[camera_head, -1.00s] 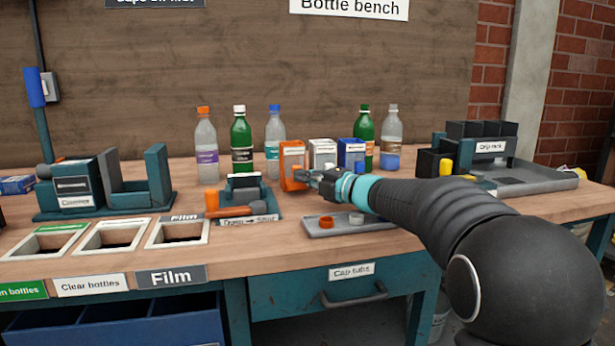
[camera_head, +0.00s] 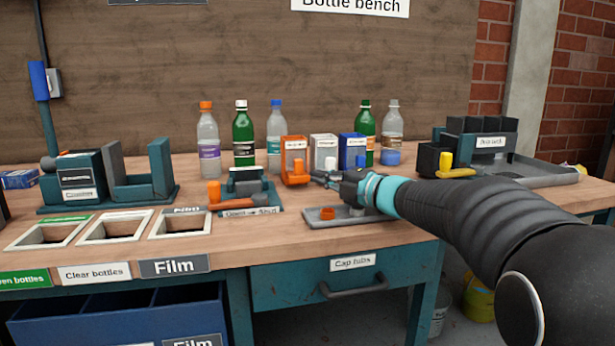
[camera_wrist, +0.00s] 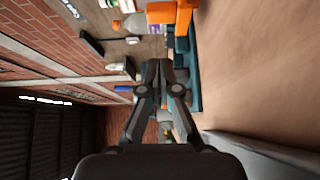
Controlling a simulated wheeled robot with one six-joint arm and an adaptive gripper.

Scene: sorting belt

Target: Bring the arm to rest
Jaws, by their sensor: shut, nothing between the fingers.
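My gripper (camera_head: 322,177) reaches in from the right in the head view, low over the bench, just behind the small grey tray and in front of the cap tubs. Its fingers are together and hold nothing. The wrist view also shows my gripper (camera_wrist: 161,65) with its fingers closed, an orange tub (camera_wrist: 168,15) beyond the tips. In the head view the orange tub (camera_head: 294,150) is beside a white tub (camera_head: 324,148) and a blue tub (camera_head: 352,148). My forearm crosses the right side of the bench.
Several bottles stand behind the tubs, including a green one (camera_head: 243,138). The small grey tray (camera_head: 325,222) holds an orange cap. Framed holes (camera_head: 115,227) and a teal stand (camera_head: 160,170) are at the left.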

